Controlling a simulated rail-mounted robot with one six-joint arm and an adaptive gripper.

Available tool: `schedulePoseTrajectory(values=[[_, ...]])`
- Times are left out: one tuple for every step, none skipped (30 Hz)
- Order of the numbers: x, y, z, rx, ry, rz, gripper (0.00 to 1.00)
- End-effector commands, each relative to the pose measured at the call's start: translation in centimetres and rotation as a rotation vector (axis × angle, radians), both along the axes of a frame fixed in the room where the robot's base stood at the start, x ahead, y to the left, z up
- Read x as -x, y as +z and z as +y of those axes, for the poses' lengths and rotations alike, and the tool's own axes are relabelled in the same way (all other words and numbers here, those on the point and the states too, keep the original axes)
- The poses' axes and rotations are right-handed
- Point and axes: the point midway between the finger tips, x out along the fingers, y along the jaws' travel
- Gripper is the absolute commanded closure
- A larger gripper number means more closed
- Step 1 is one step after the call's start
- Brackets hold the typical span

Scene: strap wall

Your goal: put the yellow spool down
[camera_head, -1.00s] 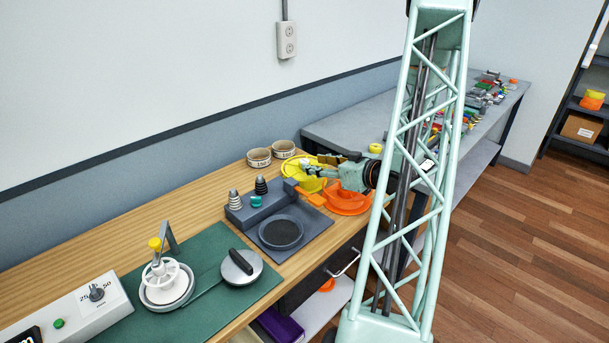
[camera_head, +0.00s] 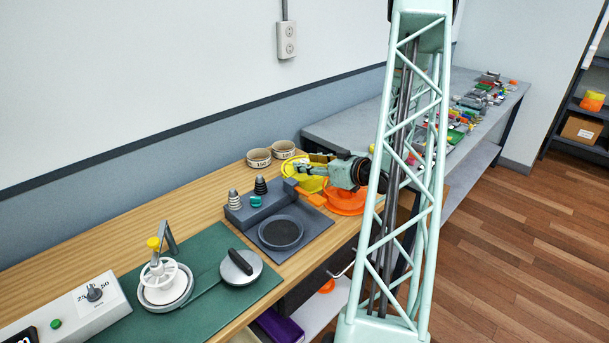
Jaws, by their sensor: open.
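My gripper (camera_head: 308,166) is at the back of the wooden bench, over a yellow dish-like thing (camera_head: 309,185). Its jaws are open. More yellow shows around the fingertips; I cannot tell whether it is a spool or part of the dish. The fingers cover much of this spot, so I cannot tell whether anything touches them. A small bit of yellow (camera_head: 372,148) shows beyond my wrist at the grey table, mostly hidden.
An orange dish (camera_head: 347,202) sits just right of the yellow one. Two round tins (camera_head: 259,158) stand behind. A dark grey scale-like device (camera_head: 282,232) with small weights is in front. A green mat (camera_head: 215,308) carries a white wheel device (camera_head: 166,283).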

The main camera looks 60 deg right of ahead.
Motion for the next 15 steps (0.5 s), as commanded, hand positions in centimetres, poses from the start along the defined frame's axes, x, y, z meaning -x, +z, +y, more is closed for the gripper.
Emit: schedulePoseTrajectory(values=[[0.01, 0.0, 0.0, 0.0, 0.0, 0.0, 0.6], [0.01, 0.0, 0.0, 0.0, 0.0, 0.0, 0.6], [0.01, 0.0, 0.0, 0.0, 0.0, 0.0, 0.6], [0.01, 0.0, 0.0, 0.0, 0.0, 0.0, 0.6], [0.01, 0.0, 0.0, 0.0, 0.0, 0.0, 0.61], [0.01, 0.0, 0.0, 0.0, 0.0, 0.0, 0.64], [0.01, 0.0, 0.0, 0.0, 0.0, 0.0, 0.67], [0.01, 0.0, 0.0, 0.0, 0.0, 0.0, 0.7], [0.01, 0.0, 0.0, 0.0, 0.0, 0.0, 0.73], [0.01, 0.0, 0.0, 0.0, 0.0, 0.0, 0.76], [0.01, 0.0, 0.0, 0.0, 0.0, 0.0, 0.79], [0.01, 0.0, 0.0, 0.0, 0.0, 0.0, 0.82], [0.01, 0.0, 0.0, 0.0, 0.0, 0.0, 0.85], [0.01, 0.0, 0.0, 0.0, 0.0, 0.0, 0.88], [0.01, 0.0, 0.0, 0.0, 0.0, 0.0, 0.92]])
